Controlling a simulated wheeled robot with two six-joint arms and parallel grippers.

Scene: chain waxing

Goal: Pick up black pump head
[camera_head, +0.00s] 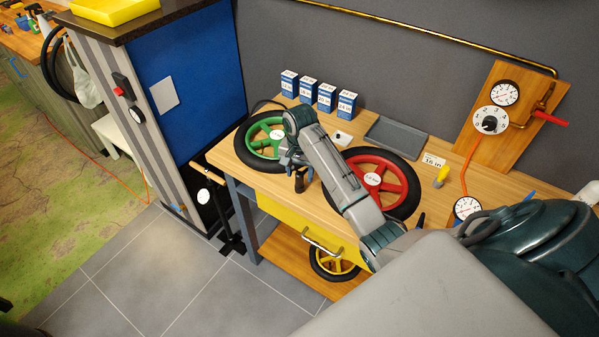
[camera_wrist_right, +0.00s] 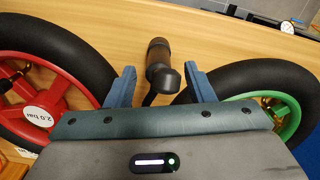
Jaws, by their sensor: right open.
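The black pump head (camera_wrist_right: 158,66) stands out over the wooden bench top in the right wrist view, with a dark stem or hose running down behind the gripper body. My right gripper (camera_wrist_right: 161,78) is open, with one blue finger on each side of the pump head and visible gaps to it. In the head view the right gripper (camera_head: 293,158) is over the bench between the green-rimmed wheel and the red-rimmed wheel. A small black piece (camera_head: 299,183) shows just below it, probably the pump head. My left gripper is not in view.
The green-rimmed wheel (camera_head: 266,146) and red-rimmed wheel (camera_head: 398,190) lie close on either side. Several blue boxes (camera_head: 308,89) and a grey tray (camera_head: 396,137) stand behind. A gauge board (camera_head: 487,125) leans at the right. A floor pump (camera_head: 222,210) stands left of the bench.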

